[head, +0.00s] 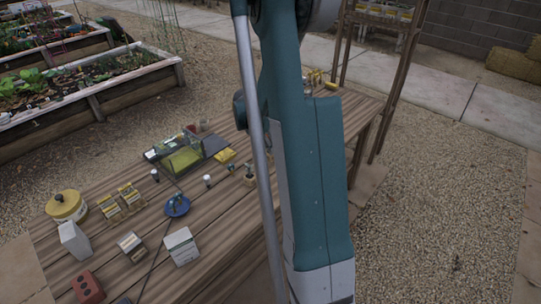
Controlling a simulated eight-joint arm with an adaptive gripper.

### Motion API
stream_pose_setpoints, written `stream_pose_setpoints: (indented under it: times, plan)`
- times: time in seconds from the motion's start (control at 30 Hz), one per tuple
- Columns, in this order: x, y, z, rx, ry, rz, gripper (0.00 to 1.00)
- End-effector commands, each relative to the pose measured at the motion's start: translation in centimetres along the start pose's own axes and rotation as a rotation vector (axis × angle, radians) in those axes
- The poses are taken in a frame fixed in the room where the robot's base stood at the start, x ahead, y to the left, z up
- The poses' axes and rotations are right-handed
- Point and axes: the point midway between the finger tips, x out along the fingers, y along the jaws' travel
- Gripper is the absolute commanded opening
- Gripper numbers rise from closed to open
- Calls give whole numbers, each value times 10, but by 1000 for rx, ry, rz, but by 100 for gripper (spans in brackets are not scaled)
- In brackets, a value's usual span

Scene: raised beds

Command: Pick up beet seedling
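A small tan pot or block (249,181) with a dark stem-like top stands on the wooden table, just left of my arm. It may be the beet seedling, but it is too small to tell. No other clear seedling shows on the table. My teal arm crosses the middle of the head view from top to bottom and hides part of the table. My gripper is not in view.
The wooden table (205,222) holds a clear-lidded tray (183,158), a yellow round container (66,206), a blue round object (177,206), white boxes (181,246) and a red block (88,287). Raised beds (95,95) stand at left. Gravel (440,200) is open at right.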

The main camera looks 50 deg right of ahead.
Motion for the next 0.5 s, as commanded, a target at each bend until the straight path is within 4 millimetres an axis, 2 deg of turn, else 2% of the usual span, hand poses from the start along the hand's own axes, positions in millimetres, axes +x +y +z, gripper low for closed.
stream_pose_setpoints:
  times: [0.5]
  plan:
    - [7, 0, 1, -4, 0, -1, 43]
